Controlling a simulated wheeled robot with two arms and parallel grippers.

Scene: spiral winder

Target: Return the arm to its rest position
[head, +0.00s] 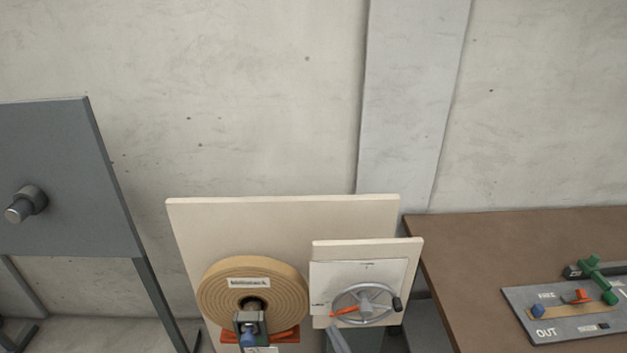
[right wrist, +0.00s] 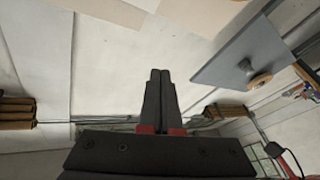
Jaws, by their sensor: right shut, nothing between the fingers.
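My right gripper (right wrist: 160,73) shows in the right wrist view, its two dark fingers pressed together with nothing between them. It points away from the camera, and no object touches its fingertips. In the head view I cannot make out this gripper clearly. My left gripper is in neither view. In the head view, the winder's tan spiral roll (head: 215,298) stands upright on a cream board (head: 240,225). A silver handwheel (head: 345,302) with a dark knob and an orange pointer sits on a smaller panel (head: 325,247) to its right.
A grey upright panel (head: 60,150) with a metal peg (head: 25,204) stands at left. A brown table (head: 480,240) at right carries a grey control plate (head: 525,300) with green, orange and blue handles. A concrete wall (head: 250,90) is behind. Brown rolls (right wrist: 16,113) show in the wrist view.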

